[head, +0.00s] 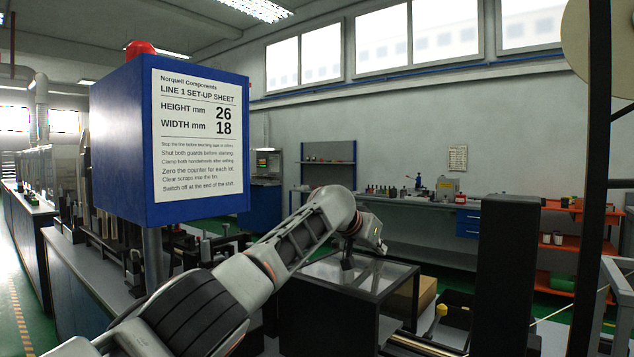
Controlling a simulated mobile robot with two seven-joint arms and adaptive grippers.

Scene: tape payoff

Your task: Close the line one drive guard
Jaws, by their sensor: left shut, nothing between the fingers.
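A dark-framed box with a clear top panel (381,276) stands at the middle front; it looks like the line one drive guard, though no label shows on it. My left arm reaches in from the lower left. My left gripper (346,264) points down at the panel's rear left part, shut with nothing in it. I cannot tell whether its fingertips touch the panel. My right gripper is out of view.
A blue cabinet (117,141) with a LINE 1 set-up sheet (198,135) stands left, above the arm. A dark post (506,270) rises right of the box. A yellow knob (442,310) and a cardboard box (410,298) are close by. A workbench (440,257) runs along the back wall.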

